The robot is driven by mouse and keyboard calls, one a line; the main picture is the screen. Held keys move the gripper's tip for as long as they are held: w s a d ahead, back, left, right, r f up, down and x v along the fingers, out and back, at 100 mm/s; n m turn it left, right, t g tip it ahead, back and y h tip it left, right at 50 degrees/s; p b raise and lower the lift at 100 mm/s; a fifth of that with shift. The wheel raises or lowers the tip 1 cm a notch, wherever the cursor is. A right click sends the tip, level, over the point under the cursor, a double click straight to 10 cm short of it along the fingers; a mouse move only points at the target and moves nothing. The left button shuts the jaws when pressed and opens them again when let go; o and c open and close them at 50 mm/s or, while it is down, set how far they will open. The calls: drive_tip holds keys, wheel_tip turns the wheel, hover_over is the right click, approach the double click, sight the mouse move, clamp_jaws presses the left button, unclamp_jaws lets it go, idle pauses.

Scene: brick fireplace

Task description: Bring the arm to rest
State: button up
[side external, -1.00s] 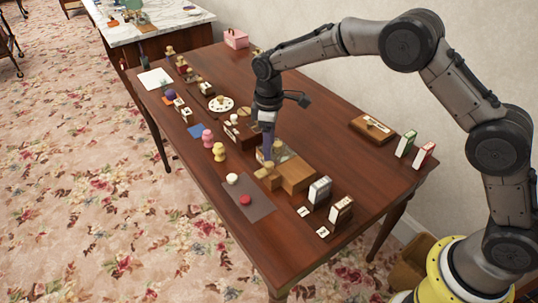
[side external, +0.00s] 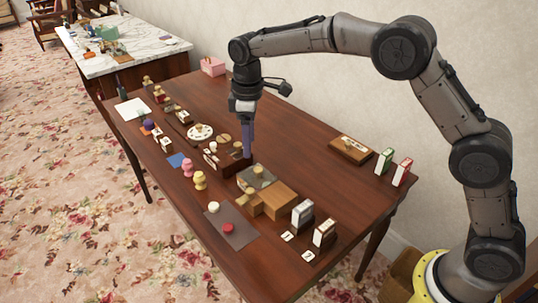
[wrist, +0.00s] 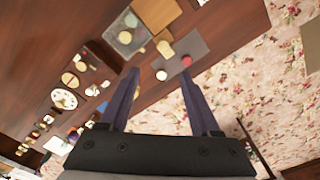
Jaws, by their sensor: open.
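My gripper (side external: 247,150) hangs fingers down from my arm above the middle of the table, over the area beside the wooden box and the dark tray. In the wrist view my gripper (wrist: 160,95) shows two long dark fingers spread wide apart, with nothing between them but table edge and floor. It is open and empty. In the side view the fingers overlap one another, and their tips pass in front of the dark tray, so the exact height above the table is hard to tell.
A wooden table (side external: 310,165) carries a wooden box (side external: 275,198), a grey mat (side external: 238,230) with a white and a red piece, pink and yellow figures, a white round plate (side external: 200,132), and upright boxes at right. A marble-topped table (side external: 125,45) stands behind. The table's right rear is fairly clear.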

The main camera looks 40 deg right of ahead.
drive_tip(key=s+d+r+t, duration=0.1)
drive_tip(key=s+d+r, duration=0.1)
drive_tip(key=r, duration=0.4)
drive_tip(key=s+d+r+t, duration=0.1)
drive_tip(key=s+d+r, duration=0.1)
drive_tip(key=r, duration=0.4)
drive_tip(key=s+d+r+m+t, duration=0.1)
drive_tip(key=s+d+r+m, duration=0.15)
drive_tip(key=s, duration=0.35)
drive_tip(key=s+d+r+m+t, duration=0.1)
drive_tip(key=s+d+r, duration=0.25)
drive_tip(key=s, duration=0.35)
drive_tip(key=s+d+f+m, duration=0.1)
drive_tip(key=s+f+m, duration=0.1)
drive_tip(key=s+f, duration=0.3)
drive_tip(key=s+d+f+m+t, duration=0.1)
drive_tip(key=s+f+m, duration=0.2)
drive_tip(key=s, duration=1)
drive_tip(key=shift+s+d+f, duration=0.2)
drive_tip(key=shift+s+f, duration=0.05)
drive_tip(key=shift+f, duration=0.65)
drive_tip(key=shift+o, duration=0.2)
drive_tip(key=shift+m, duration=0.25)
